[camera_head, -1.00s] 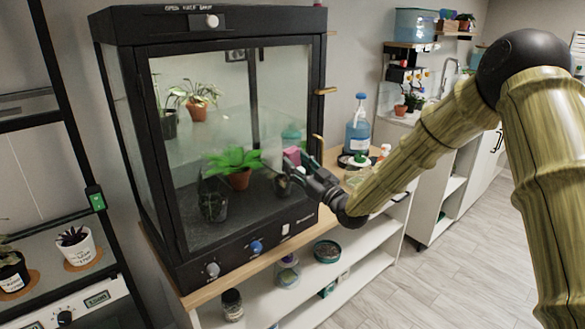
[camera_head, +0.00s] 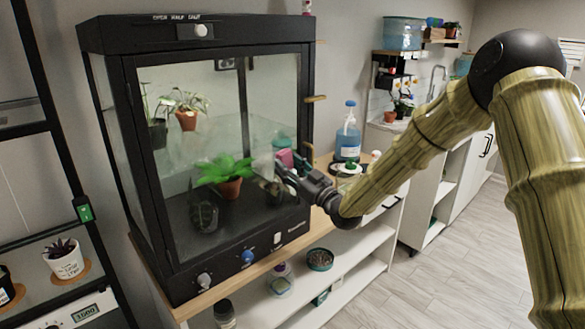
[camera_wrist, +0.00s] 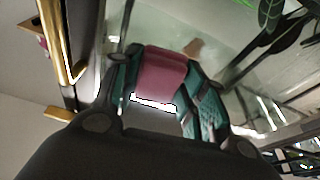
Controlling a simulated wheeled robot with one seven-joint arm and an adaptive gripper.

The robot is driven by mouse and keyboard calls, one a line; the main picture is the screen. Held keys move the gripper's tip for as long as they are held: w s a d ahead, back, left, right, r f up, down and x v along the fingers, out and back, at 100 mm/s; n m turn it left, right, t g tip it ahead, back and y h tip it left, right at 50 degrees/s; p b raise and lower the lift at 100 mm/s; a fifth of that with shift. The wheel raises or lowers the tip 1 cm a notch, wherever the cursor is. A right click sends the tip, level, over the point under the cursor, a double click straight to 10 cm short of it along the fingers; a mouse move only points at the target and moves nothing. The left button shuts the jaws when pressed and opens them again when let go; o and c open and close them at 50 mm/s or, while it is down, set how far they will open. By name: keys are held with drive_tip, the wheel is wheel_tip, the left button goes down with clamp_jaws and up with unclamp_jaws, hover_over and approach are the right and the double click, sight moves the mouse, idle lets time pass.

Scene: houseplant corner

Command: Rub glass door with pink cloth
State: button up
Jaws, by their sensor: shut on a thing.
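The glass door (camera_head: 215,110) is the clear front of a black-framed plant cabinet; it looks hazy in places. The pink cloth (camera_wrist: 162,74) is folded between the teal-padded fingers of my gripper (camera_wrist: 165,85) in the wrist view. In the head view my gripper (camera_head: 287,172) is at the lower right part of the door, with a bit of the pink cloth (camera_head: 285,157) showing at its tip. The gripper is shut on the cloth. The cloth is at or very close to the glass; I cannot tell whether it presses on it.
A brass handle (camera_head: 316,99) sticks out at the cabinet's right edge. Potted plants (camera_head: 228,178) stand or hang inside. A blue bottle (camera_head: 348,138) stands on the counter to the right. A shelf rack with a white pot (camera_head: 64,261) is at the left.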

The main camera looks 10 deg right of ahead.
sight(261, 163)
drive_tip(key=shift+s+a+b, duration=0.15)
drive_tip(key=shift+s+a, duration=0.35)
drive_tip(key=shift+a, duration=0.2)
drive_tip(key=shift+s+a+b, duration=0.15)
drive_tip(key=shift+s+a, duration=0.35)
drive_tip(key=shift+a, duration=0.15)
drive_tip(key=shift+a, duration=0.1)
drive_tip(key=shift+s+a+b, duration=0.3)
drive_tip(key=shift+s+a, duration=0.45)
drive_tip(key=shift+a, duration=0.3)
drive_tip(key=shift+s+a+b, duration=0.35)
drive_tip(key=shift+s+a, duration=0.45)
drive_tip(key=shift+a, duration=0.2)
drive_tip(key=shift+s+a+b, duration=0.3)
drive_tip(key=shift+s+a, duration=0.45)
drive_tip(key=shift+a, duration=0.3)
drive_tip(key=shift+d+r, duration=0.1)
drive_tip(key=shift+r, duration=0.7)
drive_tip(key=shift+w+d, duration=1.05)
drive_tip(key=shift+d, duration=0.25)
drive_tip(key=shift+w+d+b, duration=0.2)
drive_tip(key=shift+w+d, duration=0.65)
drive_tip(key=shift+d, duration=0.3)
drive_tip(key=shift+w+d+b, duration=0.2)
drive_tip(key=shift+w+d, duration=0.65)
drive_tip(key=shift+d, duration=0.35)
drive_tip(key=shift+w+d+b, duration=0.2)
drive_tip(key=shift+w+d, duration=0.65)
drive_tip(key=shift+d, duration=0.3)
drive_tip(key=shift+s+d, duration=0.1)
